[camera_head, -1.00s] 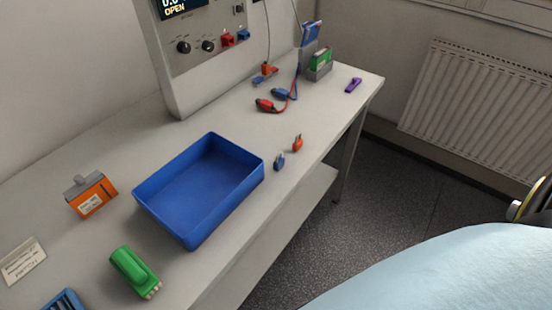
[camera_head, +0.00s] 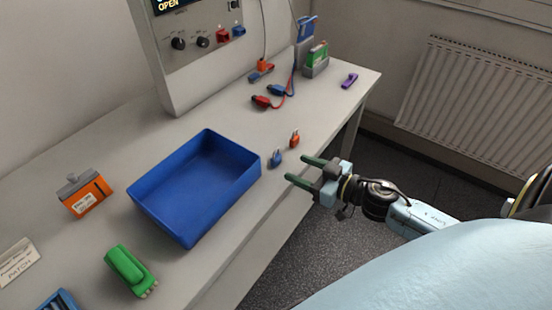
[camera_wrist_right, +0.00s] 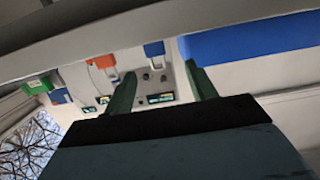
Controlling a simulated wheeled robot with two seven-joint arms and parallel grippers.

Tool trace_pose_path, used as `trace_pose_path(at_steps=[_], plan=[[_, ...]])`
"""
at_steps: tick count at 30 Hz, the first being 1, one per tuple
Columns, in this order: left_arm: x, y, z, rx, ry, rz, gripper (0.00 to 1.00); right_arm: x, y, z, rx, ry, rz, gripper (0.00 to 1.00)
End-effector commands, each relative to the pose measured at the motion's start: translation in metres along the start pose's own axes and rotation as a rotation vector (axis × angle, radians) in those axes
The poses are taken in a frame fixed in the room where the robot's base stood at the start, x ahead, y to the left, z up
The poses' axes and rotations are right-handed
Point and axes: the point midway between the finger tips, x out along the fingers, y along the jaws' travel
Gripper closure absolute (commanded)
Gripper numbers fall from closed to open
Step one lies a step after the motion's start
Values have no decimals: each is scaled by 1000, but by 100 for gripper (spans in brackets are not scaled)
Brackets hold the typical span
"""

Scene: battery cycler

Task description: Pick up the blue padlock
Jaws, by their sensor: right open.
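The blue padlock (camera_head: 276,159) stands on the bench near its front edge, to the right of the blue tray (camera_head: 163,211). My right gripper (camera_head: 297,168) is open, with its two green fingers pointing at the padlock from the right. A short gap shows between the fingertips and the padlock, and nothing is between the fingers. The right wrist view looks upside down; the blue padlock (camera_wrist_right: 153,48) lies ahead, between the directions of the two fingers (camera_wrist_right: 162,78). My left gripper is not in view.
An orange padlock (camera_head: 294,141) stands just behind the blue one. Red and blue clip leads (camera_head: 276,92) lie farther back. A green object (camera_head: 127,268) and an orange box (camera_head: 86,195) are at the left. Bare bench surrounds the padlocks.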

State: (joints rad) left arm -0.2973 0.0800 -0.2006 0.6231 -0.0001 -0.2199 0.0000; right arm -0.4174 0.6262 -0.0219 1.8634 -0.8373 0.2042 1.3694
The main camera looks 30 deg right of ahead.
Motion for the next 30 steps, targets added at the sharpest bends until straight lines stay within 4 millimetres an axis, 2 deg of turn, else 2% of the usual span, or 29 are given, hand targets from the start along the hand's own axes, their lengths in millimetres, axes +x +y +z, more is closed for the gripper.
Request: trace_pose_path(at_steps=[4, 14, 21, 25, 30], plan=[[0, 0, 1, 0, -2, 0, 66, 23, 1, 0, -2, 1, 2, 44], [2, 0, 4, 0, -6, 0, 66, 45, 2, 1, 0, 1, 2, 44], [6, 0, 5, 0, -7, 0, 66, 77, 7, 4, 0, 2, 2, 44], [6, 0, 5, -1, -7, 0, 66, 87, 7, 4, 1, 0, 1, 44], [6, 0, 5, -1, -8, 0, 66, 89, 7, 4, -1, -1, 2, 44]])
